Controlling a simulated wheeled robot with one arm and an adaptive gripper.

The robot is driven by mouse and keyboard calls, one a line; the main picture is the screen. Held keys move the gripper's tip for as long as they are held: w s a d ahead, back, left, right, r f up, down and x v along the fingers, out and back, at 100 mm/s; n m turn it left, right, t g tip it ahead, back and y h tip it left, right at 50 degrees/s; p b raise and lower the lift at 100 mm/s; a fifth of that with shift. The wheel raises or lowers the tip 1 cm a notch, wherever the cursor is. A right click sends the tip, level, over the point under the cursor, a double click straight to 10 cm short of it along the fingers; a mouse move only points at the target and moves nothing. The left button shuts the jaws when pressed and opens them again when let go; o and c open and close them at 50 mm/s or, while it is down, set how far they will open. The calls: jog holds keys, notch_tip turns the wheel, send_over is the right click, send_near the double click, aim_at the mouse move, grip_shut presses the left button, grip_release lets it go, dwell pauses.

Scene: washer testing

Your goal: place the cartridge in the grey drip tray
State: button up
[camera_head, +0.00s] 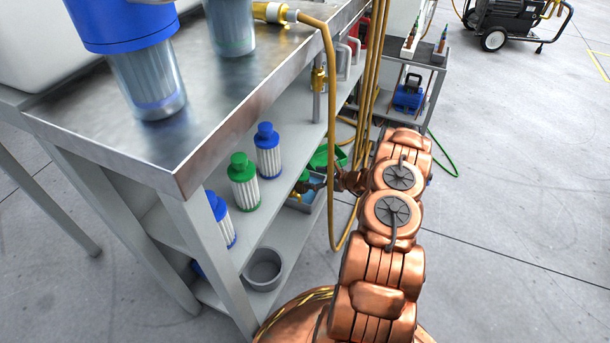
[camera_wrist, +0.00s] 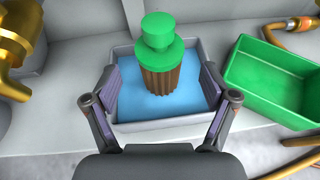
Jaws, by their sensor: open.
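A cartridge (camera_wrist: 160,62) with a green cap and a brown pleated body stands upright in a grey rectangular tray (camera_wrist: 165,126) with a blue, water-like inside. My gripper (camera_wrist: 161,88) is open around the cartridge in the wrist view, one finger on each side, with gaps between the pads and its body. The cartridge's base meets the blue inside; how deep it sits is unclear. In the head view my gripper (camera_head: 312,184) reaches in at the shelf beside the tray (camera_head: 301,207), and the cartridge is hard to make out there.
A green bin (camera_wrist: 270,85) stands right of the tray. A brass fitting (camera_wrist: 14,50) is at the left. White-bodied cartridges with blue (camera_head: 267,150) and green (camera_head: 243,182) caps stand on the shelf. A round grey container (camera_head: 263,269) sits lower. Hoses (camera_head: 340,120) hang near my arm.

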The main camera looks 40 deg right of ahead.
jog(key=p+v, duration=0.1)
jog(key=v, duration=0.5)
jog(key=shift+s+r, duration=0.1)
jog(key=shift+s, duration=0.1)
dwell(0.4)
